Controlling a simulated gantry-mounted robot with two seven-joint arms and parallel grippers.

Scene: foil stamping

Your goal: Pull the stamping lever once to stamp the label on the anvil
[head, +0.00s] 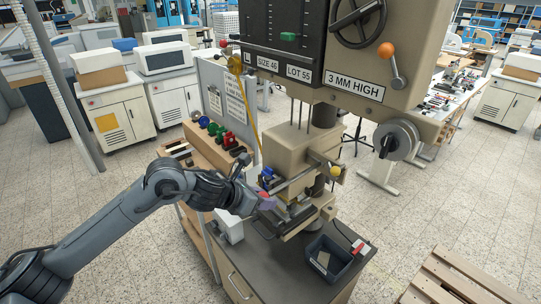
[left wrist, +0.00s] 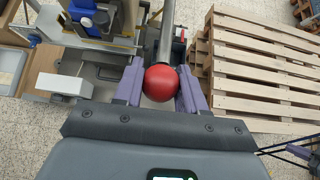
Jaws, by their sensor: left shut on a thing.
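My left gripper (head: 262,198) reaches the near left side of the beige stamping press (head: 312,150). In the left wrist view its two purple fingers (left wrist: 160,88) are shut on a red ball knob (left wrist: 160,84), one finger on each side. A grey lever rod (left wrist: 167,35) runs away from the knob. In the head view the knob is mostly hidden by the gripper. The anvil area (head: 297,215) lies low on the press; I cannot make out the label. A purple piece like a gripper finger (left wrist: 300,152) shows at the right edge of the left wrist view.
A dark bin (head: 335,262) stands on the bench to the right of the press base. A small white box (head: 229,228) stands left of it. A wooden shelf (head: 205,150) with coloured tools stands behind my left arm. Wooden pallets (head: 455,280) lie on the floor at right.

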